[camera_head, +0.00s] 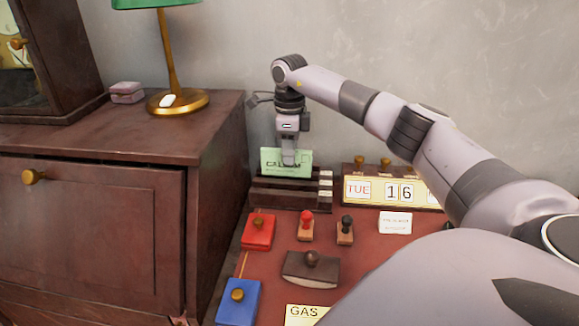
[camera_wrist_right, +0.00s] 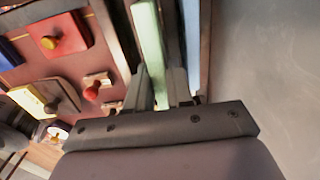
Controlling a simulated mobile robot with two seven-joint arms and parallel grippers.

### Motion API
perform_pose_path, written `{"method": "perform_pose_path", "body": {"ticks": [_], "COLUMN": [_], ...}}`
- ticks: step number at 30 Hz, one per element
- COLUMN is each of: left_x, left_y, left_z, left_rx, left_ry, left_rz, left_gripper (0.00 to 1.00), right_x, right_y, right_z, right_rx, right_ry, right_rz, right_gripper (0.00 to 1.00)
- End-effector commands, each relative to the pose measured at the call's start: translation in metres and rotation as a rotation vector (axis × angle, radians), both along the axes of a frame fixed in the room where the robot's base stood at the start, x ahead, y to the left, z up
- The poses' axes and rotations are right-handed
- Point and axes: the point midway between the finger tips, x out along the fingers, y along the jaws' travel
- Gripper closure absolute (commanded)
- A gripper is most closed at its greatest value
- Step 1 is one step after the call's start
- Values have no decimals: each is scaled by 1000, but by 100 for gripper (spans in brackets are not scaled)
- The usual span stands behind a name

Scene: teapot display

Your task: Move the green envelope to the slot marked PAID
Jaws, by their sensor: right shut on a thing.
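The green envelope (camera_head: 303,160) stands upright at the dark wooden letter rack (camera_head: 285,197), at the back of the desk. Its lower edge is behind the rack's front, so I cannot tell which slot it is in. My right gripper (camera_head: 289,158) points down and is shut on the envelope. The right wrist view shows the green envelope (camera_wrist_right: 150,45) between the two fingers (camera_wrist_right: 162,88), with a pale blue envelope (camera_wrist_right: 192,40) beside it. Small white labels (camera_head: 326,184) run down the rack's right side, too small to read. My left gripper is out of view.
A calendar (camera_head: 398,192) reading TUE 16 stands right of the rack. In front lie a red box (camera_head: 258,232), two stamps (camera_head: 306,228), a blotter (camera_head: 311,268), a blue box (camera_head: 238,302) and a GAS card (camera_head: 305,314). A wooden cabinet (camera_head: 95,225) borders the left.

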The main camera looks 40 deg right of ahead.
Motion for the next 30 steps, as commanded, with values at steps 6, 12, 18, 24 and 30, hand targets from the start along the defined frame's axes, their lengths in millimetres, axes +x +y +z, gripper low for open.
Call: {"method": "perform_pose_path", "body": {"ticks": [6,12,18,24,30], "left_x": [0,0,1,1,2], "left_y": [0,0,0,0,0], "left_z": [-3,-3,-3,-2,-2], "left_rx": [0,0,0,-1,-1], "left_ry": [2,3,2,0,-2], "left_rz": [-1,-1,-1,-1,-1], "left_gripper": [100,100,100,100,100], "right_x": [-1,0,0,0,0], "right_y": [0,0,0,0,0], "right_z": [-30,-42,-43,-45,-44], "right_rx": [1,0,0,0,0], "right_ry": [6,1,1,1,1], "right_rz": [1,1,1,0,1], "right_gripper": [100,100,100,68,68]}}
